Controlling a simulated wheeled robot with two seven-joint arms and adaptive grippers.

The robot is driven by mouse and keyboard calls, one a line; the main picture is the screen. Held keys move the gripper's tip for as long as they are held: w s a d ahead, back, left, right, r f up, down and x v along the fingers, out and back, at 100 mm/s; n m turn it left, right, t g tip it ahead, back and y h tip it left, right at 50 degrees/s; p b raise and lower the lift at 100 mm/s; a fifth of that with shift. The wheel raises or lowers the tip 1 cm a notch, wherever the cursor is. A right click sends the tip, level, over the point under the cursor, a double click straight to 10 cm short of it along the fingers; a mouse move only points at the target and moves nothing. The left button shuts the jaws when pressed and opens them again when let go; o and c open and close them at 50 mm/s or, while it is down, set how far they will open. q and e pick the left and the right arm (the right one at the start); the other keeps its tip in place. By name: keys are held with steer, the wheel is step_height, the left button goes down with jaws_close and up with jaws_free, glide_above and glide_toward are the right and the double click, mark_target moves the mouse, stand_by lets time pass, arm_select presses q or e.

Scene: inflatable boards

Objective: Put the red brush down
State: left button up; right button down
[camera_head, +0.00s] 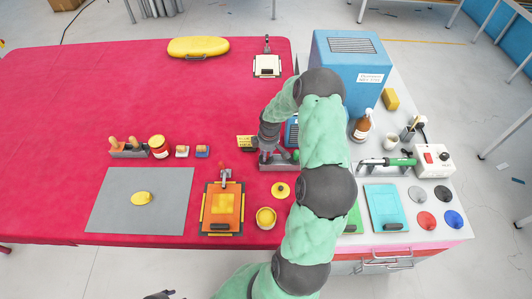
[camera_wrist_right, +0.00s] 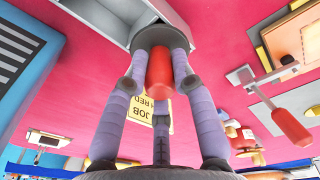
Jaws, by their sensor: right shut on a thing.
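The red brush (camera_wrist_right: 159,70) shows in the right wrist view as a red handle between my fingers. Its lower part is hidden. My right gripper (camera_head: 268,153) is shut on it, above or at a grey holder (camera_head: 272,166) on the red table. The holder also shows at the top of the wrist view (camera_wrist_right: 192,18); I cannot tell whether the brush touches it. A yellow job card (camera_head: 246,142) with the word RED in the wrist view lies beside the gripper. A dark tip of my left gripper (camera_head: 160,295) shows at the bottom edge; its state is unclear.
An orange board in a clamp frame (camera_head: 222,208), a yellow pot (camera_head: 266,218) and a yellow lid (camera_head: 280,190) are in front. A grey mat (camera_head: 125,215) lies left. A blue machine (camera_head: 350,65) stands right. The red table's back left is largely clear.

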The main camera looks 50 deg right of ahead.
steer(key=shift+f, duration=0.2)
steer(key=c, duration=1)
jaws_free()
steer(key=shift+r, duration=0.1)
steer(key=shift+r, duration=0.25)
steer(key=r, duration=0.4)
steer(key=s+r+p, duration=0.1)
steer(key=r, duration=0.7)
steer(key=shift+s+r+p, duration=0.15)
steer(key=shift+p, duration=0.15)
steer(key=shift+a, duration=0.1)
